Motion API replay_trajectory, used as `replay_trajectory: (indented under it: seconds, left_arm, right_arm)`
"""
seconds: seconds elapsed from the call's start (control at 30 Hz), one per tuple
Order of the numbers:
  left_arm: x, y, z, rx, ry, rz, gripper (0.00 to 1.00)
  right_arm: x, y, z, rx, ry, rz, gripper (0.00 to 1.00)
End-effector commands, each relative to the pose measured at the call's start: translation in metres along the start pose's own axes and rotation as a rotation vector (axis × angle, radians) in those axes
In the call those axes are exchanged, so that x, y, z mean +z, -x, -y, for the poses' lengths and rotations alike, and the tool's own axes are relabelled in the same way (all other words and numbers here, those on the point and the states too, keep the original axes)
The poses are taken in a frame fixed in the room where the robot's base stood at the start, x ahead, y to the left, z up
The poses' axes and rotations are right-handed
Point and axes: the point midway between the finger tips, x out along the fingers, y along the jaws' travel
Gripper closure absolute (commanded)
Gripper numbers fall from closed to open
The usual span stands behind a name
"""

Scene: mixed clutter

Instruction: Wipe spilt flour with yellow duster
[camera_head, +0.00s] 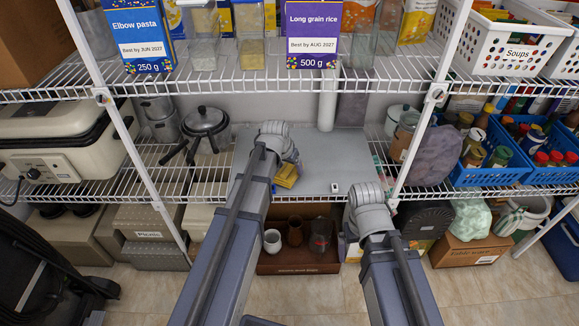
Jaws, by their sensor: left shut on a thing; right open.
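The yellow duster (286,176) is on or just above the grey board on the middle shelf. My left gripper (288,164) is shut on it; my own wrist hides part of the fingers. My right gripper (368,196) is open near the board's front right, with its fingers mostly hidden by the wrist. I cannot make out spilt flour on the visible part of the grey board (328,150). Some of the board is hidden behind my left arm.
Boxes of pasta (142,32) and rice (312,32) stand on the upper wire shelf. A dark pan (205,122) is left of the board, a blue basket (492,176) to the right. A brown crate (300,266) with cups sits below. A small white object (335,187) is at the board's front.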

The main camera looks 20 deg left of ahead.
Motion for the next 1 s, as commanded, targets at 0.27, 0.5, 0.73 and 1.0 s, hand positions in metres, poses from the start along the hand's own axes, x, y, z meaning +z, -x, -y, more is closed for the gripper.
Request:
replay_trajectory:
  seconds: [0.27,0.5,0.73,1.0]
  left_arm:
    - [0.002,-0.004,0.0,0.0,0.0,0.0,0.82]
    - [0.003,-0.008,0.0,0.0,0.0,0.0,0.82]
    - [0.002,-0.008,-0.002,0.0,0.0,0.0,0.82]
    - [-0.006,-0.009,-0.016,0.0,-0.002,0.0,0.82]
  right_arm:
    - [0.0,-0.005,0.001,0.0,0.0,0.0,0.0]
    - [-0.001,-0.008,0.001,0.0,0.0,0.0,0.0]
    - [-0.001,-0.008,0.001,0.0,0.0,0.0,0.0]
    - [0.0,-0.006,0.001,0.0,0.0,0.0,0.0]
